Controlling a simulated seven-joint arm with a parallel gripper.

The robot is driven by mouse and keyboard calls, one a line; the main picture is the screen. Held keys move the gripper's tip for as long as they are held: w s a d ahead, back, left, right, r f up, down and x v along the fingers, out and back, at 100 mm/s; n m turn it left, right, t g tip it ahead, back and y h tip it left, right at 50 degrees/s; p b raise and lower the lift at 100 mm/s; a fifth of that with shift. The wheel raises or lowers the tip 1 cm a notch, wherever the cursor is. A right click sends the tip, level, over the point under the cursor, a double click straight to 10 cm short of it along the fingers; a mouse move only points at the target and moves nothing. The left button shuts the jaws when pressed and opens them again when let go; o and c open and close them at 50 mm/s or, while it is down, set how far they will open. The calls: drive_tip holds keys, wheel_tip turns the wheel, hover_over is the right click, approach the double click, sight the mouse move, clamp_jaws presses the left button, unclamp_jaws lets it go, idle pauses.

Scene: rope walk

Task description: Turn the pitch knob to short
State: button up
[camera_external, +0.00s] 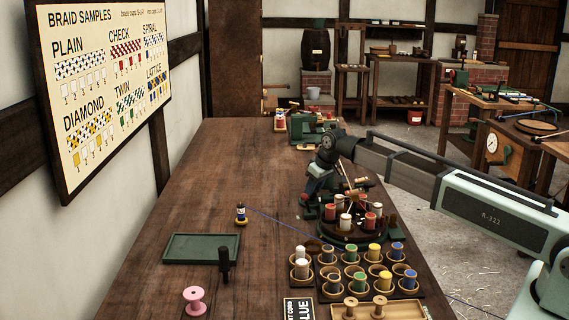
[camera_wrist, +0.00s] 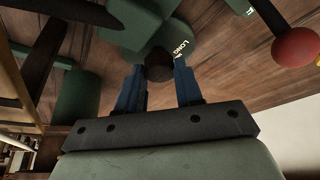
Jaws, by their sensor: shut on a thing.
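The pitch knob (camera_wrist: 159,66) is a dark, round knob on a green housing (camera_wrist: 150,22) in the wrist view. The word LONG is printed on the housing beside the knob, at its upper right. No SHORT label can be read, and I cannot tell where the knob points. My gripper (camera_wrist: 160,82) has its two blue fingers on either side of the knob and is shut on it. In the external view my gripper (camera_external: 312,186) is low at the left side of the round braiding machine (camera_external: 348,236), and the knob is hidden there.
Red and white bobbins (camera_external: 345,221) stand on the machine, close to my gripper. A rack of coloured spools (camera_external: 362,274) stands in front. A red ball-topped lever (camera_wrist: 296,46) shows in the wrist view.

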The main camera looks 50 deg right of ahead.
idle(0.3)
drive_tip(key=o, duration=1)
drive_tip(key=shift+o, duration=0.2)
drive_tip(key=v, duration=1.3)
drive_tip(key=shift+r, duration=0.35)
drive_tip(key=shift+s, duration=0.1)
